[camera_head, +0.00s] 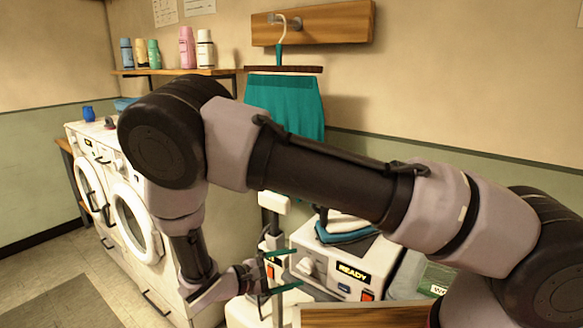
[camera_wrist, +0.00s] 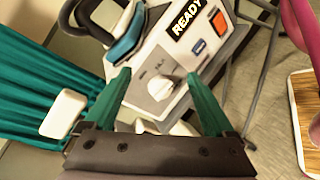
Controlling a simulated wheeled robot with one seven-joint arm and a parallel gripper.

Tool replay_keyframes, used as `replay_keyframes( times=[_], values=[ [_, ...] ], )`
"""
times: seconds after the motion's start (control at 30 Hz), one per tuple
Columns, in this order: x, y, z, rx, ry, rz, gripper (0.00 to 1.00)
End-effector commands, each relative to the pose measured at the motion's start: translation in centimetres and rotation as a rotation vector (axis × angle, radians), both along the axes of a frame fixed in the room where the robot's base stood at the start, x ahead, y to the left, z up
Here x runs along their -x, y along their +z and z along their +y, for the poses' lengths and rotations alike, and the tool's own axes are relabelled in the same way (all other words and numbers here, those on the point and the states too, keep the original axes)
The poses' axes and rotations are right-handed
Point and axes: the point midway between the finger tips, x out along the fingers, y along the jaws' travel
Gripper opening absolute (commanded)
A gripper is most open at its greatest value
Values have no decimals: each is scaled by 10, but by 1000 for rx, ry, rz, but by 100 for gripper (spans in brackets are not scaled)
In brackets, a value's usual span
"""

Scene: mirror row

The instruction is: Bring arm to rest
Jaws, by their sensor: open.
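My gripper (camera_head: 283,270) is at the end of my arm, low in the middle of the head view, beside the white machine with the READY display (camera_head: 350,273). In the wrist view my gripper (camera_wrist: 160,90) shows two green fingers spread apart with nothing between them. Beyond them is the machine's pale dial (camera_wrist: 160,87); I cannot tell the exact gap. My arm is bent and crosses the head view from the lower right, hiding part of the scene behind it.
White front-loading washers (camera_head: 130,220) stand at left. A teal garment (camera_head: 287,103) hangs from a wall hook behind my arm. A shelf (camera_head: 175,72) holds several bottles. A wooden-topped surface (camera_head: 360,316) is at the bottom. Floor (camera_head: 70,300) is clear at lower left.

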Motion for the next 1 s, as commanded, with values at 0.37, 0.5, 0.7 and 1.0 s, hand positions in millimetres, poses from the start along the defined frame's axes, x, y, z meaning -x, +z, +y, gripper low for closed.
replay_keyframes(
  times=[0.37,0.5,0.7,1.0],
  values=[
    [-31,128,-60,-502,-508,102,89],
    [-36,175,-87,-700,-657,100,89],
    [-35,241,-127,-993,-829,52,89],
    [-13,332,-187,-1426,-984,-124,89]
  ],
)
